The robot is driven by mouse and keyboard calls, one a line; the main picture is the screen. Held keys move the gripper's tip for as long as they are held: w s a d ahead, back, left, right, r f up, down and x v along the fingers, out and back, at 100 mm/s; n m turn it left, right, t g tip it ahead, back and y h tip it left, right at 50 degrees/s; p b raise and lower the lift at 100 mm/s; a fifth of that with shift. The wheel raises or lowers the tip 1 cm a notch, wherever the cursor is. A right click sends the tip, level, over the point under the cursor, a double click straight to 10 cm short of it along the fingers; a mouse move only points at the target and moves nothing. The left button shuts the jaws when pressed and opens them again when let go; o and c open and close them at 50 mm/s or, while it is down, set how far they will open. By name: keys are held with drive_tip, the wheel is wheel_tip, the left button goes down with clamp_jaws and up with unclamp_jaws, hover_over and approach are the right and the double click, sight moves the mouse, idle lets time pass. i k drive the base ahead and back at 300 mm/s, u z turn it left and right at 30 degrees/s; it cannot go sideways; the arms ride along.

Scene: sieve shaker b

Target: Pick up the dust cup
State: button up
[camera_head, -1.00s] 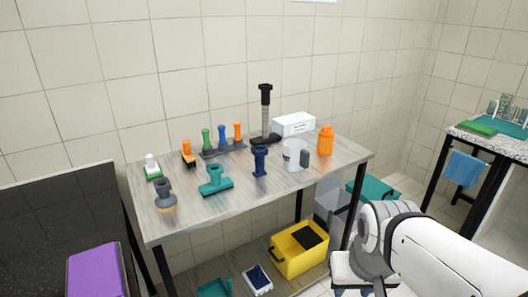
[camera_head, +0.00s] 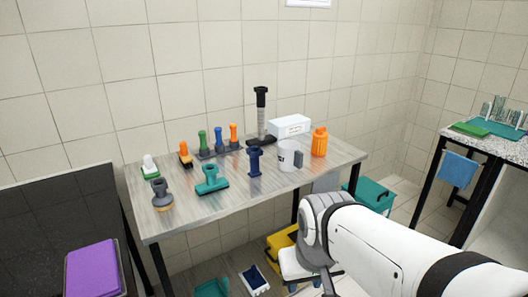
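The dust cup (camera_head: 285,155) is a white cup with dark lettering and a grey handle on its right side. It stands upright towards the right end of the wooden-topped table (camera_head: 240,198). My gripper (camera_head: 309,289) is at the bottom of the picture, in front of the table and lower than its top, well apart from the cup. Its two dark fingers appear spread, with nothing seen between them; their tips are partly cut off by the picture's lower edge.
A dark blue stamp-like tool (camera_head: 255,162) stands just left of the cup, an orange bottle (camera_head: 319,142) to its right, and a white box (camera_head: 290,126) behind. Several brushes stand further left. A yellow bin (camera_head: 279,247) is below, partly hidden by my arm.

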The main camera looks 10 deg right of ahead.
sight(289, 157)
drive_tip(key=i, duration=0.95)
drive_tip(key=u, duration=0.05)
